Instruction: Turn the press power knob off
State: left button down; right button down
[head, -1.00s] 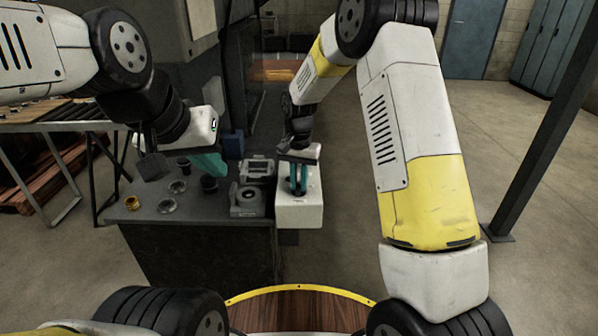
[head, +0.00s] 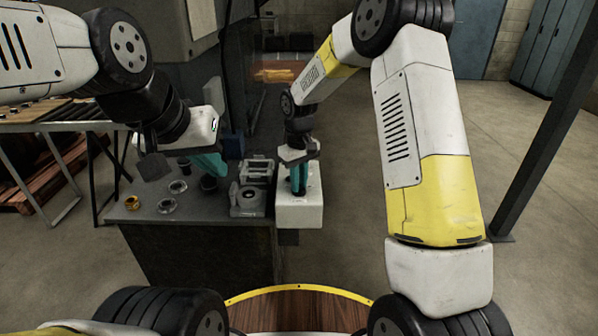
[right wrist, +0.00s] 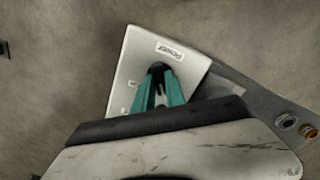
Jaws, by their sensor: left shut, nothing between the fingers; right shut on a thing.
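The press power box (head: 300,214) is a white box at the right end of the dark bench. Its top with a printed label also shows in the right wrist view (right wrist: 193,58). A dark knob (right wrist: 159,70) stands on that top. My right gripper (head: 298,190) points down at the box, its teal fingers shut on the knob, as the right wrist view (right wrist: 160,88) also shows. The fingers hide most of the knob, so its setting cannot be read. My left gripper (head: 220,172) is shut and empty above the bench, left of the box.
The bench (head: 125,212) carries a gold ring (head: 132,203), silver rings (head: 167,206), a dark cup (head: 209,183) and a grey fixture (head: 248,200). A dark post (head: 550,130) stands at the right. The floor right of the box is clear.

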jog(key=shift+n, duration=0.9)
jog(key=c, duration=1.4)
grip_release()
notch_tip(320, 180, up, 8)
jog(key=shift+f, duration=0.25)
jog(key=shift+r, duration=0.15)
